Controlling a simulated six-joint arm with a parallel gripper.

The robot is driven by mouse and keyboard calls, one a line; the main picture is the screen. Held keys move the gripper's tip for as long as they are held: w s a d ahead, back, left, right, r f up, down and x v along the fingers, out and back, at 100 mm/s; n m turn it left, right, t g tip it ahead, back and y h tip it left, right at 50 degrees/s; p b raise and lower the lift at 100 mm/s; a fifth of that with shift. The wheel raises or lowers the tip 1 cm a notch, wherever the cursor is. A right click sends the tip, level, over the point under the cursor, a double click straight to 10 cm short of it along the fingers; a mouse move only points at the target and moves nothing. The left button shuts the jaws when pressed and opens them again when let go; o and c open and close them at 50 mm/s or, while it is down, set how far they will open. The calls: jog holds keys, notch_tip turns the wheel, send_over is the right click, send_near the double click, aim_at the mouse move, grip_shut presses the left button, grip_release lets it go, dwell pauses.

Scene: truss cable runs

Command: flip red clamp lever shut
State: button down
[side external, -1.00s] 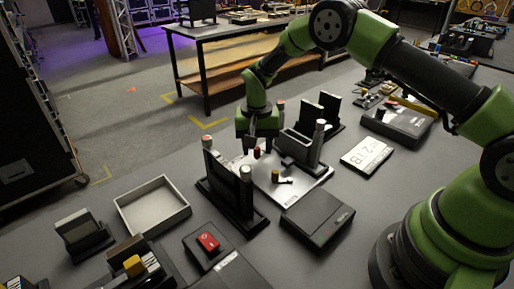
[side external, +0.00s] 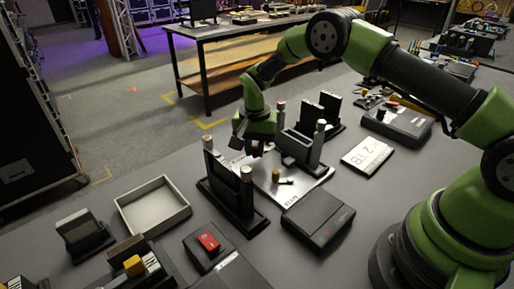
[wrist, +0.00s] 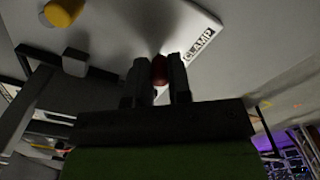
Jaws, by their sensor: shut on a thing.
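The red clamp lever (wrist: 159,71) shows in the wrist view between the two dark fingers of my gripper (wrist: 158,66), which are shut on it. In the side view my gripper (side external: 247,147) is tilted over the far-left end of the pale clamp plate (side external: 312,184), and the red lever is hidden there. The wrist view shows the plate's CLAMP label (wrist: 199,44) close to the fingers. How far the lever is turned cannot be told.
A yellow-topped knob (side external: 276,174) stands on the plate. Dark upright panels with posts stand left (side external: 228,190) and right (side external: 300,148) of it. A black box (side external: 318,218) is in front. An empty white tray (side external: 153,207) and a red switch (side external: 208,242) lie to the left.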

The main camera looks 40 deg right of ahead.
aim_at(255, 147)
jog(key=shift+w, duration=0.1)
jog(key=c, duration=1.1)
grip_release()
jog(key=shift+o, duration=0.2)
notch_tip(255, 147, up, 10)
jog(key=shift+f, duration=0.1)
